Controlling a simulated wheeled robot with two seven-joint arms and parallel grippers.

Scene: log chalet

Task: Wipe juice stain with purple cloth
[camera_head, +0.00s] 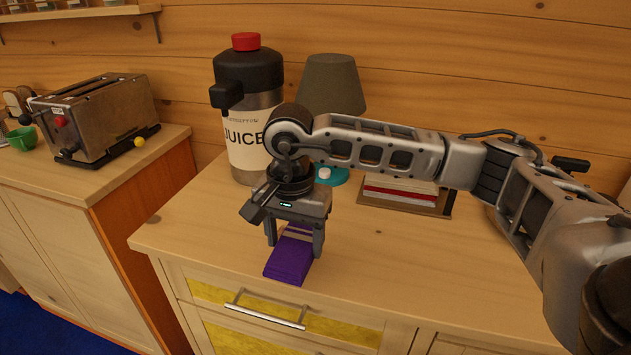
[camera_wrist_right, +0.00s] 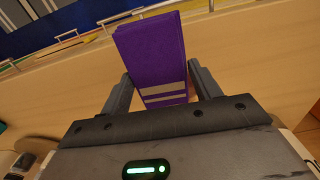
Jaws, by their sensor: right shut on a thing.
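A purple cloth (camera_head: 288,262) with pale stripes is between the fingers of my right gripper (camera_head: 294,244), at the front left of the wooden counter. My right gripper points down and is shut on the cloth. In the right wrist view the folded cloth (camera_wrist_right: 152,55) stands out beyond both fingers of the gripper (camera_wrist_right: 160,97). I cannot tell whether the cloth touches the counter. No juice stain can be made out; my right arm hides part of the counter. My left gripper is not in view.
A juice dispenser (camera_head: 247,152) with a red cap stands behind the gripper. A lamp (camera_head: 331,85) and a rack of books (camera_head: 400,193) are at the back. A toaster (camera_head: 98,115) sits on the left counter (camera_head: 150,158). The front counter (camera_head: 400,270) is clear right of the cloth.

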